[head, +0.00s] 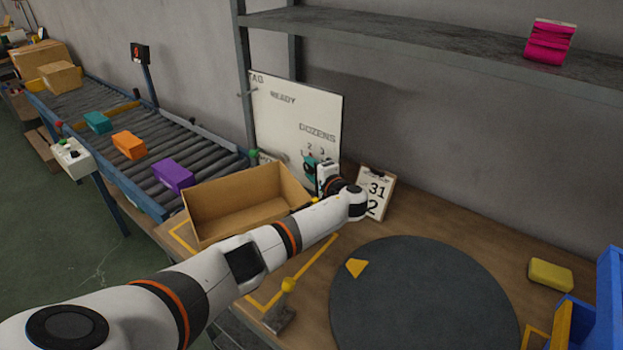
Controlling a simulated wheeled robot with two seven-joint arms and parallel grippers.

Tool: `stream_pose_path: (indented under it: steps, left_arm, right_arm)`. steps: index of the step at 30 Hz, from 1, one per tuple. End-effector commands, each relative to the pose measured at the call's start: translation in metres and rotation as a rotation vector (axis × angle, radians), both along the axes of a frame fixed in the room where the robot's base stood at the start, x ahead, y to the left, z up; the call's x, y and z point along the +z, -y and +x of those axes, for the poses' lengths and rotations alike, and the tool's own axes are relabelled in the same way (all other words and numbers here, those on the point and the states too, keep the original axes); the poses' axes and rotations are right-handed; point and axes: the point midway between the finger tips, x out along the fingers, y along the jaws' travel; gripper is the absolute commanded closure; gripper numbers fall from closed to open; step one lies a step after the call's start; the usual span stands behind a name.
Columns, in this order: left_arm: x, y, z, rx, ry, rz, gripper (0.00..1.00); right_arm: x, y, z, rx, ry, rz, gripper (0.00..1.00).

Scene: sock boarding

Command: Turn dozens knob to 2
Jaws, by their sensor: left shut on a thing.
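A white panel (285,108) stands upright at the back of the table with the words TAG, READY and DOZENS on it. Below DOZENS are small numbers, with 2 and 3 readable. The dozens knob (309,161) is a teal piece under these numbers, mostly covered by my gripper. My left gripper (314,172) is at the panel, shut on the knob. The knob's exact pointing is too small and hidden to tell. A clipboard card (376,190) showing 31 and 2 leans to the right of my left wrist. My right gripper is not in view.
An open cardboard box (240,212) stands just left of my forearm. A round dark turntable (425,300) fills the table's front right. A yellow-topped lever (285,300) rises near the front edge. A roller conveyor (150,150) carries coloured packs at left. A shelf (420,40) hangs above.

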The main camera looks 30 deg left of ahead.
Motion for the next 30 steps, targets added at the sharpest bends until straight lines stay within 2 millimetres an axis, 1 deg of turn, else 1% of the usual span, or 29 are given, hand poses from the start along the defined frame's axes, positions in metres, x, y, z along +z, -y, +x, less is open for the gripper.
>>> stream_pose_path:
  steps: [1,9,26,27,30]
  left_arm:
    - [-0.006,0.0,0.0,0.0,0.002,0.027,0.84]
    - [-0.004,0.0,0.0,0.0,0.009,0.125,0.84]
    - [-0.002,0.0,0.0,0.0,0.009,0.153,0.84]
    - [-0.002,0.0,0.0,0.0,0.009,0.152,0.54]
    - [-0.002,0.0,0.0,0.0,0.01,0.152,0.39]
  right_arm:
    - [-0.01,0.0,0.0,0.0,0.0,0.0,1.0]
    - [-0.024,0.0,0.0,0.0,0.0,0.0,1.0]
    - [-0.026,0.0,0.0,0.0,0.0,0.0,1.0]
    - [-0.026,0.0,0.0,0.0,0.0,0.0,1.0]
    - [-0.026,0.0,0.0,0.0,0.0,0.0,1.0]
